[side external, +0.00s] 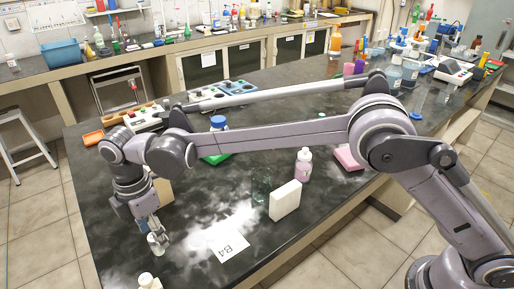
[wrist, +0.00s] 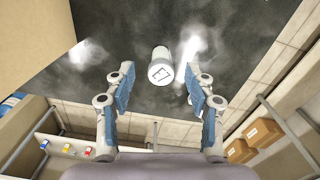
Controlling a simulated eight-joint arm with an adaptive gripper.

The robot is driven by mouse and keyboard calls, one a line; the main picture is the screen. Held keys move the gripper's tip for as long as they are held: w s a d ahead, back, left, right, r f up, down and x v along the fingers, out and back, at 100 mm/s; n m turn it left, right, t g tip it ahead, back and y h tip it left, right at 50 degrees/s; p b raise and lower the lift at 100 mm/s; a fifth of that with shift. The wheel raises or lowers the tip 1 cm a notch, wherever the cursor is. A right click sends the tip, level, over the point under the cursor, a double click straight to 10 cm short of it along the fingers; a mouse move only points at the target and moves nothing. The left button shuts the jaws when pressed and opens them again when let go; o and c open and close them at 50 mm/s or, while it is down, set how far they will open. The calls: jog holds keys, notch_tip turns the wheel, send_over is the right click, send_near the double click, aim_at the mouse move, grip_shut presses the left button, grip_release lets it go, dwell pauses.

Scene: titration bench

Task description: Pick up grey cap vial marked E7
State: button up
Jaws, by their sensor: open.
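The vial marked E7 (wrist: 160,68) shows in the wrist view with its pale grey-white cap facing the camera. It appears just beyond and between the fingertips of my gripper (wrist: 158,80). My gripper is open, with a gap on both sides of the vial in the wrist view. I cannot tell how far the fingertips reach down beside it.
A sheet marked B4 (side external: 222,240), a white block (side external: 285,200) and a pink-white bottle (side external: 303,165) lie to the right. A tan box (side external: 163,192) stands behind my gripper. The bench's left edge is close.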

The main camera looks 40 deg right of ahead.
jog(key=shift+f, duration=1.85)
grip_shut()
